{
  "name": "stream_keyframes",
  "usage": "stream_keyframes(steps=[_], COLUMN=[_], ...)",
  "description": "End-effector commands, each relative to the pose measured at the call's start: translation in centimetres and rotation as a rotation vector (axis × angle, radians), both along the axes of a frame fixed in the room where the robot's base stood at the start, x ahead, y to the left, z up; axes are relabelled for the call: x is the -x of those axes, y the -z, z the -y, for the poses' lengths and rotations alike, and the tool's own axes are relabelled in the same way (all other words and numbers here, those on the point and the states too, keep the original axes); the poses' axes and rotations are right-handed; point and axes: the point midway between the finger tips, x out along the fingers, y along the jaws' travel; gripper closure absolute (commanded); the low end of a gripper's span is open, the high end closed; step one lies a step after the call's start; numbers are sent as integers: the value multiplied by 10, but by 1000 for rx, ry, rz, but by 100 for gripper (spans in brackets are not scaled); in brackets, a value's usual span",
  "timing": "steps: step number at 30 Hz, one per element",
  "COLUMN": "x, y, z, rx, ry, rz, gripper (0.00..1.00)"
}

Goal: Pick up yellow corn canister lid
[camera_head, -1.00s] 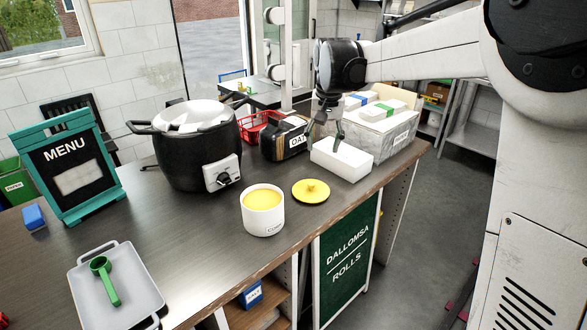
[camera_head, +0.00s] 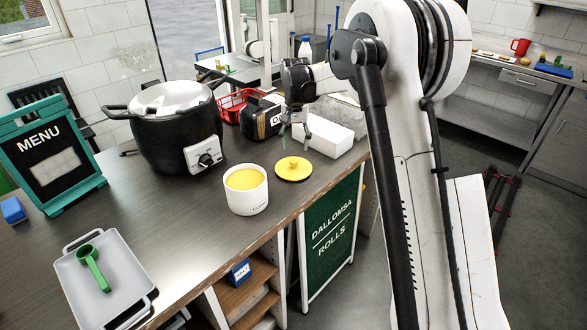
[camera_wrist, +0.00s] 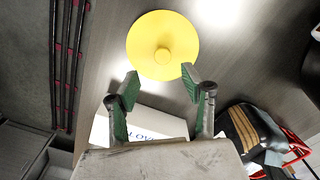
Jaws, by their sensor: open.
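The yellow lid (camera_head: 293,168) is a round disc with a small knob, lying flat on the dark counter to the right of the white canister with yellow contents (camera_head: 246,189). In the wrist view the lid (camera_wrist: 163,45) lies just beyond my fingertips, with its knob facing the camera. My gripper (camera_head: 294,136) is above the counter, behind the lid in the head view. In the wrist view my gripper (camera_wrist: 158,80) has its two green-padded fingers spread apart with nothing between them. The canister is not seen in the wrist view.
A white box (camera_head: 323,136) stands close behind the lid, under my fingers in the wrist view (camera_wrist: 150,122). A black pot (camera_head: 175,130), a dark case (camera_head: 262,116) and a red basket (camera_head: 238,103) stand behind. A grey tray (camera_head: 120,262) is front left.

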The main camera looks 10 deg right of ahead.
Motion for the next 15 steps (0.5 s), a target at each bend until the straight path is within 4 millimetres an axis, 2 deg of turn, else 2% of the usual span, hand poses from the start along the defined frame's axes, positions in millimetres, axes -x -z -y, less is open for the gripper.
stream_keyframes(steps=[3,11,15], x=[0,-1,-3], y=[15,31,50], z=[0,-1,-4], rx=[0,0,0], ry=[0,-1,-1], rz=[0,0,0], gripper=[57,57,57])
